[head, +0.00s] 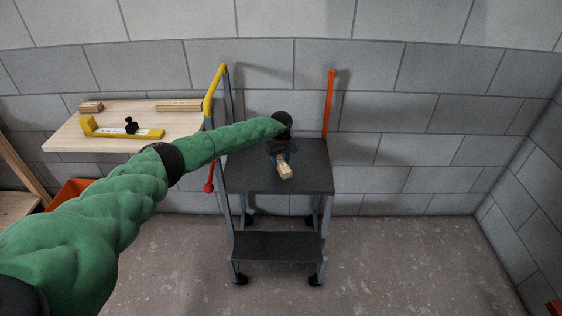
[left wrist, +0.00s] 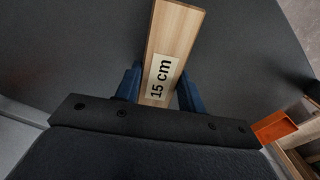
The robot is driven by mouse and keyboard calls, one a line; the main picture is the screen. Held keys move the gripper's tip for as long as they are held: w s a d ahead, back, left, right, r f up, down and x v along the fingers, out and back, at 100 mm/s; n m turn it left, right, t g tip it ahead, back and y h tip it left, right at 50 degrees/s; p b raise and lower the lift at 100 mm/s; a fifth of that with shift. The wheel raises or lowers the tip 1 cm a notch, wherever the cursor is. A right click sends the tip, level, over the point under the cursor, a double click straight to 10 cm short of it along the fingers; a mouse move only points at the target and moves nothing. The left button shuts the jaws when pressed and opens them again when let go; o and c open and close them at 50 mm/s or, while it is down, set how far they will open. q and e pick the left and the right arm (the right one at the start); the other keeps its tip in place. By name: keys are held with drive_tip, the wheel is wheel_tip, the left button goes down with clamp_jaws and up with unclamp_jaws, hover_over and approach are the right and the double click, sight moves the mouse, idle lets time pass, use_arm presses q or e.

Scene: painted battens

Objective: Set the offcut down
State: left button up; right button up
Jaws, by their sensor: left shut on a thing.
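The offcut is a short pale wooden piece (head: 285,171) at my left gripper, over the dark top of the step stool (head: 310,179). In the left wrist view the offcut (left wrist: 176,40) carries a label reading 15 cm. My left gripper (left wrist: 158,90) is shut on it, one blue finger on each side. The left gripper (head: 283,158) also shows in the head view, reaching over the stool's top. I cannot tell whether the offcut touches that surface. My right gripper is in neither view.
A wooden board (head: 75,138) at the left bears a yellow tool (head: 150,133) and two wood pieces, one short (head: 91,107), one longer (head: 180,105). An orange bin (head: 68,192) stands below the board.

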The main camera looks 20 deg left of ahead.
use_arm(q)
drive_tip(key=o, duration=1)
drive_tip(key=shift+r+p, duration=0.15)
drive_tip(key=shift+p, duration=0.15)
